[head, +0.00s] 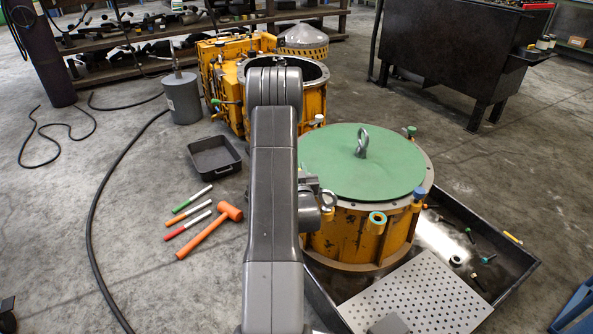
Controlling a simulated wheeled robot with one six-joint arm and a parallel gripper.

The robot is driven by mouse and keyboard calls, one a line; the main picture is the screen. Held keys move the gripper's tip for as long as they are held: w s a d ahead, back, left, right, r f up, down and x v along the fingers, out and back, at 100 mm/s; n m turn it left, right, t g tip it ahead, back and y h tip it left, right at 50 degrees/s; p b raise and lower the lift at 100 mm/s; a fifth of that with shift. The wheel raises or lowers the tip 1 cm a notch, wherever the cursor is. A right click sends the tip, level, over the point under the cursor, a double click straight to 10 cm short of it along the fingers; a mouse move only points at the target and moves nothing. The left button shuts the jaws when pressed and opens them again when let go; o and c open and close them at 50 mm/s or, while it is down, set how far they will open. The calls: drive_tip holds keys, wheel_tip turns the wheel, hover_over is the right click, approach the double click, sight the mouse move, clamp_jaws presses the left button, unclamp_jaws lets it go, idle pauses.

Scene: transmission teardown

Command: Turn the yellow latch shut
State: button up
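A yellow drum-shaped housing (350,236) with a flat green lid (340,165) stands in a dark tray right of centre. A metal lifting eye (361,143) rises from the lid. Coloured latches sit around the rim, among them a teal one (377,219) and a blue one (419,194). A small yellow piece (327,214) at the rim's left front may be the yellow latch; its position is unclear. My arm stands in front of the housing's left side. The part of my gripper (310,186) that shows is beside the rim; its fingers are not clear.
The dark tray (520,262) holds a perforated plate (425,295) and loose bolts. An orange mallet (209,230), coloured marker-like sticks and a black pan (214,155) lie on the floor at left. An open yellow housing (313,103) stands behind. A black hose curves across the left floor.

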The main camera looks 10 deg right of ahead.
drive_tip(key=o, duration=1)
drive_tip(key=shift+c, duration=0.2)
wheel_tip(320, 180, up, 10)
drive_tip(key=p, duration=0.4)
